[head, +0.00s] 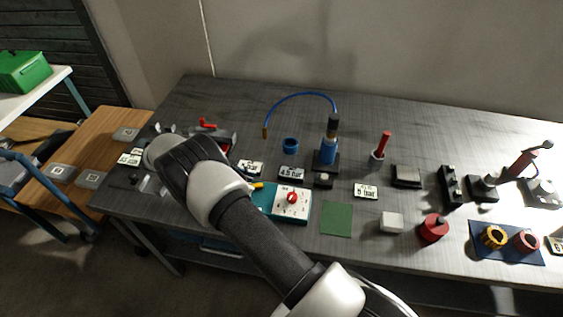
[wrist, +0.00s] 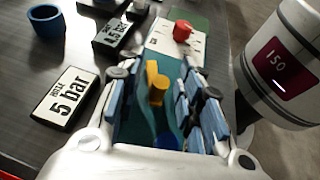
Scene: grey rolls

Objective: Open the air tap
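A teal box with a white panel (head: 292,203) stands at the middle front of the bench. A yellow lever-like part (head: 257,185), perhaps the air tap's handle, sticks out at its left end; it also shows in the wrist view (wrist: 155,84). A red knob (head: 291,197) sits on the white panel, and shows at the top of the wrist view (wrist: 182,30). My gripper (wrist: 158,82) is open, its blue-padded fingers on either side of the yellow part in the picture. I see no clear contact. My arm hides the gripper in the head view.
A "5 bar" plate (wrist: 66,98) lies left of my gripper in the wrist view. A blue ring (head: 291,145), a blue cylinder with a hose (head: 328,151) and a red-handled device (head: 207,124) stand farther back. A green mat (head: 337,219) lies bare to the right.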

